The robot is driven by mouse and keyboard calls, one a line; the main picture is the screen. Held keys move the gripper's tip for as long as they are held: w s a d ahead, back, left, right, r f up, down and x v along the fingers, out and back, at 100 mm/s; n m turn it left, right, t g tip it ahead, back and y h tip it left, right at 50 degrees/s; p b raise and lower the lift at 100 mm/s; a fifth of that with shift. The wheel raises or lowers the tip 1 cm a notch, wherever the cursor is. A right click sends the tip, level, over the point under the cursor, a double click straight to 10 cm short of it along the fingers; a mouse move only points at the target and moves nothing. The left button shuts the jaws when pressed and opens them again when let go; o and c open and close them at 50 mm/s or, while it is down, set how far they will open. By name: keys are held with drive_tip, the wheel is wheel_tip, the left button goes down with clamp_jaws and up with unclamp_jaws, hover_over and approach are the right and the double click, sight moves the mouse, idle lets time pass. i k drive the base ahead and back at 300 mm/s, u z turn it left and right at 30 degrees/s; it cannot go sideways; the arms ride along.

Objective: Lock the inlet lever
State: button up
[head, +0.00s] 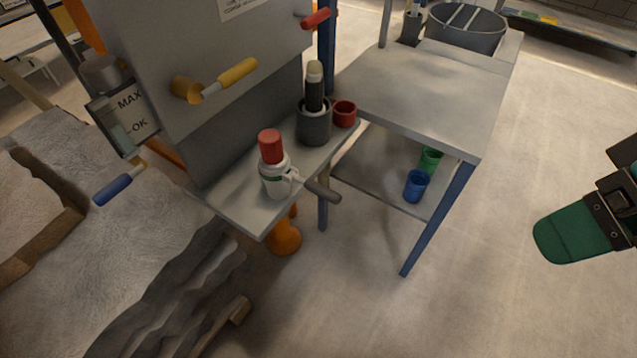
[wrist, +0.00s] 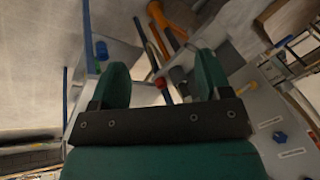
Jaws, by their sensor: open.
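Three levers show in the head view, and no readable label tells which is the inlet lever. A yellow-handled lever (head: 237,74) sticks out of the grey panel (head: 200,45), slanting up to the right. A red-handled lever (head: 316,18) is near the panel's upper right edge. A blue-handled lever (head: 119,185) is lower left, below the MAX/OK gauge (head: 128,115). My gripper (wrist: 162,62) is open and empty in the wrist view, its green fingers apart. In the head view one green finger (head: 575,236) shows at the right edge, far from the levers.
A shelf (head: 255,214) under the panel holds a red-capped white bottle (head: 277,180), a dark pot (head: 315,125) and a red cup (head: 344,114). A grey table (head: 430,90) stands between panel and gripper. Blue (head: 417,186) and green cups sit below it. Right floor is clear.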

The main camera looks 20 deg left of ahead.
sight(317, 189)
drive_tip(key=z, duration=0.25)
drive_tip(key=k, duration=0.7)
drive_tip(key=z, duration=0.6)
drive_tip(key=k, duration=0.65)
drive_tip(key=u, duration=0.25)
drive_tip(key=i, duration=0.45)
drive_tip(key=u, duration=0.9)
drive_tip(key=i, duration=1)
drive_tip(key=z, duration=0.1)
